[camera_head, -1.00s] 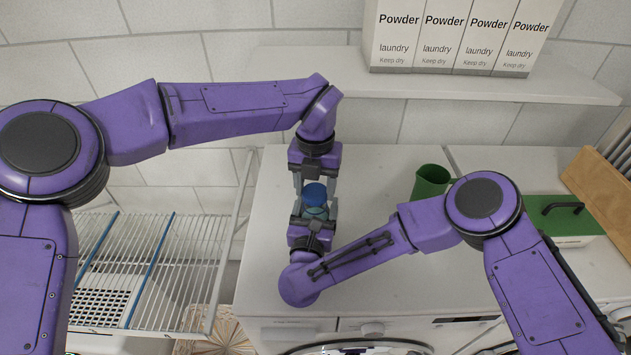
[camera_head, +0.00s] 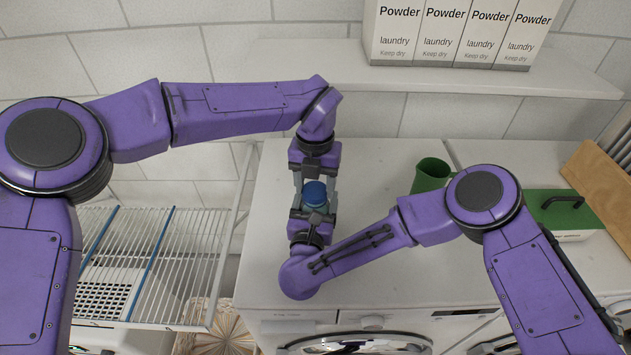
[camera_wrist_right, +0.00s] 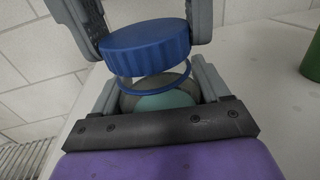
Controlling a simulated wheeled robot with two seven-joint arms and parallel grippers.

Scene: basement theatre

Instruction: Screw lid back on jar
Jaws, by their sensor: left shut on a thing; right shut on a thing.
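The blue ribbed lid (camera_head: 314,191) is between the fingers of my left gripper (camera_head: 316,188), which is shut on it above the jar. The jar, a teal glass one (camera_wrist_right: 160,97), is between the fingers of my right gripper (camera_head: 313,213), which is shut on it from the front. In the right wrist view the lid (camera_wrist_right: 147,46) is over the jar mouth, with a thin blue ring (camera_wrist_right: 152,84) below it. A narrow gap shows between lid and ring there. The jar's lower part is hidden by my right gripper.
Both grippers are over the white worktop (camera_head: 370,262). A green mug (camera_head: 430,175) and a green-lidded box (camera_head: 565,215) stand to the right. A shelf (camera_head: 480,82) with laundry powder boxes (camera_head: 450,30) is behind. A wire drying rack (camera_head: 150,260) is at left.

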